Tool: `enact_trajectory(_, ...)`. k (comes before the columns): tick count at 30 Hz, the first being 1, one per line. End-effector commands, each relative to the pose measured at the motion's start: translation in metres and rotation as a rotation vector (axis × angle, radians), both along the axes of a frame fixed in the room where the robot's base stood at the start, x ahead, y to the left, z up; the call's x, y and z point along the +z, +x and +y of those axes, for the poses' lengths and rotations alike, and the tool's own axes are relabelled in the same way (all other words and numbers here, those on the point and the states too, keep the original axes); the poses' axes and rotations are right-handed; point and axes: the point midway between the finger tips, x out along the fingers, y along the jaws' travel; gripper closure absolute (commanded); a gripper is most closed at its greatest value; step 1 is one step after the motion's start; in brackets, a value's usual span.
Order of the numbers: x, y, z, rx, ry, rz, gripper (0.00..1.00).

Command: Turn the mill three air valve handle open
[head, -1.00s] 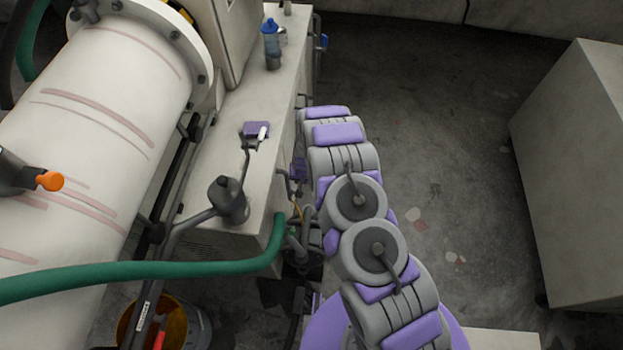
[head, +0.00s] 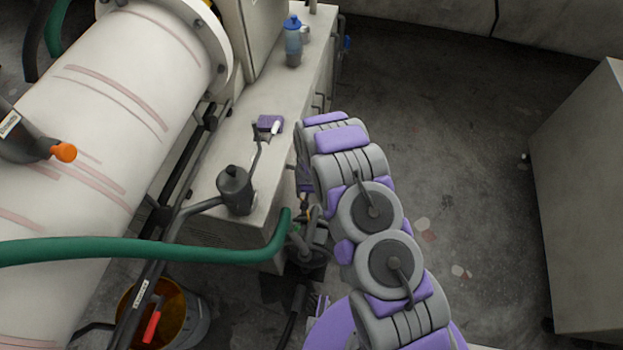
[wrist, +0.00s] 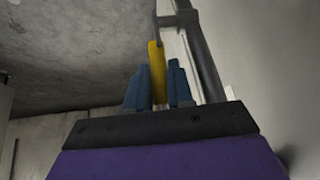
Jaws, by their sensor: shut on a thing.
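In the wrist view, the yellow valve handle (wrist: 157,72) stands between the two blue fingers of my gripper (wrist: 157,85). The fingers are shut on it, and its upper end sticks out beyond them. A grey pipe and bracket (wrist: 202,50) rise just behind and to the right of the handle. In the head view my arm hides the fingers, and I cannot make out the handle's angle there.
A white mill drum (head: 90,120) with an orange knob (head: 63,152) fills the left. A green hose (head: 140,250) crosses in front. A bucket (head: 192,315) stands below. Floor right of my arm is clear up to a pale cabinet (head: 580,190).

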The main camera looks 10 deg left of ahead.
Motion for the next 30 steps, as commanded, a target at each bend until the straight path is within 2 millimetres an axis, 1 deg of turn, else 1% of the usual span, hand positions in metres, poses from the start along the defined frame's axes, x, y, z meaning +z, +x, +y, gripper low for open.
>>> enact_trajectory(1, -0.002, -0.006, 0.000, 0.005, -0.005, -0.018, 1.00)
enact_trajectory(9, 0.000, -0.015, 0.000, 0.004, -0.010, -0.161, 1.00)
enact_trajectory(15, -0.001, -0.018, 0.000, 0.004, -0.012, -0.229, 1.00)
enact_trajectory(30, -0.002, -0.020, 0.000, 0.004, -0.013, -0.263, 1.00)
